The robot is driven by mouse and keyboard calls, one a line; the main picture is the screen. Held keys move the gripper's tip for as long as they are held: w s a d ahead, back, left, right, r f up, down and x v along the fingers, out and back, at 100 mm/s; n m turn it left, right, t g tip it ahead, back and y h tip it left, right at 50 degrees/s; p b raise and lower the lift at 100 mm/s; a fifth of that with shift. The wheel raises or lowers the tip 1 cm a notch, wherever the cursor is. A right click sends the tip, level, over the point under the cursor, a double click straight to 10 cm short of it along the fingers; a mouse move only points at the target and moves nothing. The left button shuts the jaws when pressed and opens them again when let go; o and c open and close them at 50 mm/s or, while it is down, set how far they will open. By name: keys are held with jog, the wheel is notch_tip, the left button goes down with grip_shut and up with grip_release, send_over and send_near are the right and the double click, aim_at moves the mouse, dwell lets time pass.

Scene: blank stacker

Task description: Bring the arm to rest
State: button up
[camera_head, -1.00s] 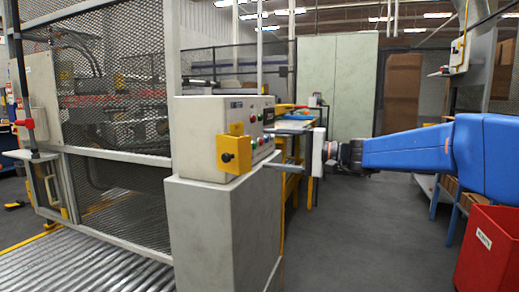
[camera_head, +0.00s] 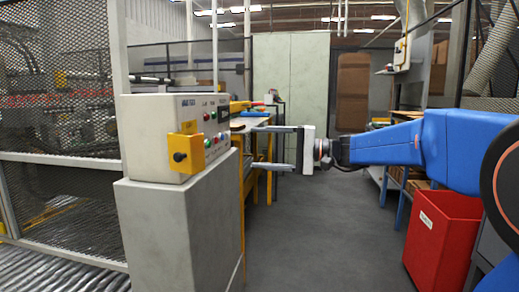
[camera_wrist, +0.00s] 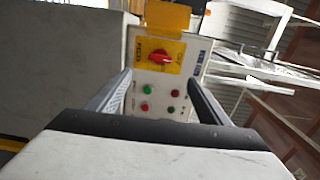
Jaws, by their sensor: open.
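My gripper (camera_head: 262,149) is open and empty in the head view, at the end of my blue arm. Its two fingers point left toward the control box (camera_head: 177,137), apart from it. The box is light grey, with a yellow switch plate (camera_head: 185,153) and several coloured buttons, and sits on a grey pedestal (camera_head: 178,230). In the wrist view my gripper (camera_wrist: 159,82) has its fingers spread, with the box face (camera_wrist: 190,62) between and beyond them. There the red rotary switch (camera_wrist: 159,57) shows on its yellow plate.
A mesh guard fence (camera_head: 55,60) and a roller conveyor (camera_head: 60,268) stand at the left. A red bin (camera_head: 440,235) stands at the lower right. A yellow-legged table (camera_head: 250,125) is behind the box. The grey floor (camera_head: 320,225) in the middle is clear.

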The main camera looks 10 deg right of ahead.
jog(key=s+d+f+n+g+h, duration=0.1)
jog(key=s+f+g+h, duration=0.2)
jog(key=s+f+h, duration=1.05)
jog(key=s+d+f+n+h, duration=0.1)
jog(key=s+d+f, duration=0.6)
jog(key=s+f, duration=0.2)
jog(key=s+d+f+n+t+h, duration=0.1)
jog(key=s+d+f+h, duration=0.1)
jog(key=s+d+f, duration=0.6)
jog(key=s+f, duration=0.2)
jog(key=s, duration=0.1)
jog(key=shift+n+t, duration=0.3)
jog(key=shift+n, duration=0.1)
jog(key=shift+d+r+h, duration=0.1)
jog(key=shift+h, duration=0.15)
jog(key=shift+c, duration=0.6)
